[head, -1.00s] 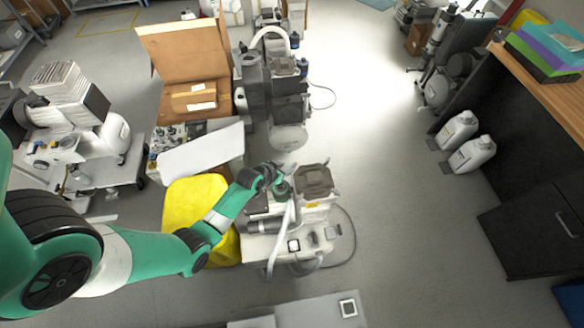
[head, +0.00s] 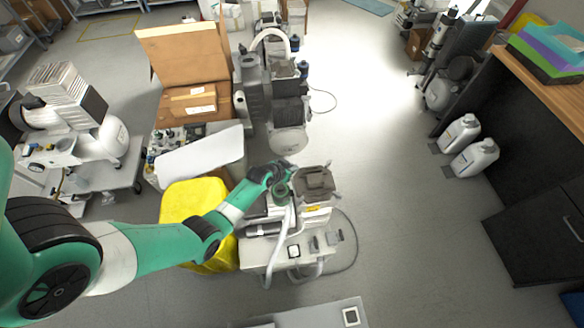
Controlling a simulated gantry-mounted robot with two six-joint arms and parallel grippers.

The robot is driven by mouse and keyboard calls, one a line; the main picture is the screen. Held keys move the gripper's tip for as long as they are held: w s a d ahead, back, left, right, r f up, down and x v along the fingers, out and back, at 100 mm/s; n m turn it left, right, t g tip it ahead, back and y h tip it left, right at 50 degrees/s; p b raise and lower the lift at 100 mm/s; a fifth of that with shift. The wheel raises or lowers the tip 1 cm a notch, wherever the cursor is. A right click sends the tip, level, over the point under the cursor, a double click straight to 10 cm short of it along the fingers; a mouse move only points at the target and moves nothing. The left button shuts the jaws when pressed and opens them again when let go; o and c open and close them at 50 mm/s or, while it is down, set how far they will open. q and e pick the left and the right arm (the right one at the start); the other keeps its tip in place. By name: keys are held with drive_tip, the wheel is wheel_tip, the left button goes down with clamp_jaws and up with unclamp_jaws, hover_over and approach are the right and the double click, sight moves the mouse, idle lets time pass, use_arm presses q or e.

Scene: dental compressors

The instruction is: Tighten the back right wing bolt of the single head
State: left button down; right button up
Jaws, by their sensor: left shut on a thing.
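The single-head compressor (head: 278,251) stands on the floor at the centre of the head view, with a dark square head (head: 314,183) on top at its right. My left gripper (head: 288,175) reaches in from the left to the back left side of that head. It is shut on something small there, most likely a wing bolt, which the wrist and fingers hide. The other wing bolts are too small to tell apart. My right gripper is not in view.
A yellow container (head: 190,203) stands left of the compressor, under my left arm. Another compressor (head: 288,112) and an open cardboard box (head: 190,60) are behind. White jugs (head: 474,158) stand by the dark cabinet at right. The floor between is clear.

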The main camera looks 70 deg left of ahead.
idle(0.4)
use_arm(q)
drive_tip(key=shift+s+a+f+m+t+h+b, duration=0.15)
drive_tip(key=shift+f+m+t+h+b, duration=0.15)
drive_tip(key=shift+m+h+b, duration=0.45)
drive_tip(key=shift+a+m+h+b, duration=0.1)
drive_tip(key=shift+m+h+b, duration=0.35)
drive_tip(key=shift+m+b, duration=0.55)
drive_tip(key=shift+r+m+t+h, duration=0.1)
drive_tip(key=shift+m+t+h, duration=0.2)
drive_tip(key=shift+m+h, duration=0.1)
drive_tip(key=m+h+p, duration=0.2)
drive_tip(key=m, duration=0.1)
drive_tip(key=shift+a+r+p, duration=0.15)
drive_tip(key=shift+r+p, duration=0.15)
drive_tip(key=shift+p, duration=0.05)
drive_tip(key=shift+a+f+m+h, duration=0.1)
drive_tip(key=shift+f+m+h, duration=0.05)
drive_tip(key=shift+m+h, duration=0.65)
drive_tip(key=shift+m, duration=0.05)
